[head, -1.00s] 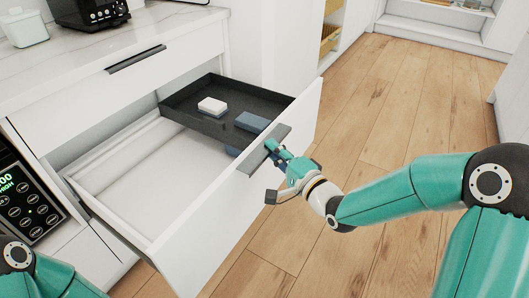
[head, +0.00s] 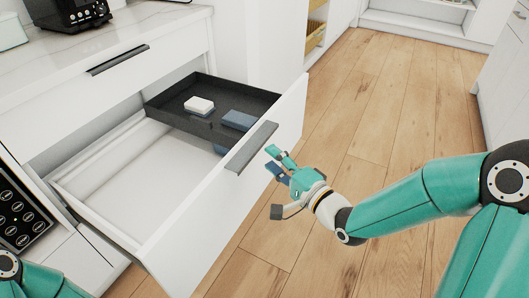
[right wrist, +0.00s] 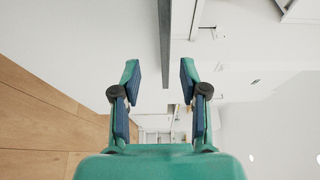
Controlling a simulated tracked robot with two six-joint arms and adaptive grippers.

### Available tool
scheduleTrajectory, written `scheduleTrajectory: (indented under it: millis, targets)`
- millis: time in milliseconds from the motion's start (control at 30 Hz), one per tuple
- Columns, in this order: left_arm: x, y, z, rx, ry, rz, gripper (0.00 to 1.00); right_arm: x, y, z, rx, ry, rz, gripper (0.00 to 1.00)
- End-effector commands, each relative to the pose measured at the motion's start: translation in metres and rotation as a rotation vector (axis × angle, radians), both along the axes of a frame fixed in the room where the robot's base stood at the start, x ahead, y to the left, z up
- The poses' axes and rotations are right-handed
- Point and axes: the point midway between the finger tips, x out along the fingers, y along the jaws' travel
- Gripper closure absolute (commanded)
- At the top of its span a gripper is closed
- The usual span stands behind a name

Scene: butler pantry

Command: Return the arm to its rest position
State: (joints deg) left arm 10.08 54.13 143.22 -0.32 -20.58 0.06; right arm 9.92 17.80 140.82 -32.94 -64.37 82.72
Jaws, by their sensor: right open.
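My right gripper (head: 277,184) is open and empty in the head view, in front of the open drawer's front panel (head: 215,205). It is a short way to the right of the dark drawer handle (head: 251,146) and apart from it. In the right wrist view, the two fingers of the right gripper (right wrist: 160,75) are spread, with the grey handle bar (right wrist: 165,40) beyond them and nothing between them. The right arm (head: 420,198) comes in from the right. Part of my left arm (head: 30,280) shows at the lower left; its gripper is out of view.
The drawer stands open and holds a dark tray (head: 165,112) with a white block (head: 199,105) and a blue block (head: 238,120). A closed drawer (head: 115,90) is above, under the marble counter (head: 140,32). A keypad appliance (head: 18,212) is at left. Wooden floor (head: 385,110) at right is clear.

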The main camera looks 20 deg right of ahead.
Motion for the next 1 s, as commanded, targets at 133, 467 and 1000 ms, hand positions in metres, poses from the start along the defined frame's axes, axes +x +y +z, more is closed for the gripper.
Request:
scheduleTrajectory:
  millis: [133, 467, 1000]
  targets:
    - [0.000, 0.000, 0.000, 0.000, 0.000, 0.000, 0.60, -0.017, -0.007, -0.001, 0.000, 0.001, -0.001, 0.56]
    - [0.000, 0.000, -0.001, 0.000, 0.000, 0.000, 0.60, -0.023, -0.008, -0.001, 0.000, 0.001, 0.001, 0.56]
    - [0.000, 0.000, -0.001, 0.000, 0.000, 0.000, 0.60, -0.022, 0.020, -0.069, 0.039, 0.156, 0.054, 0.56]
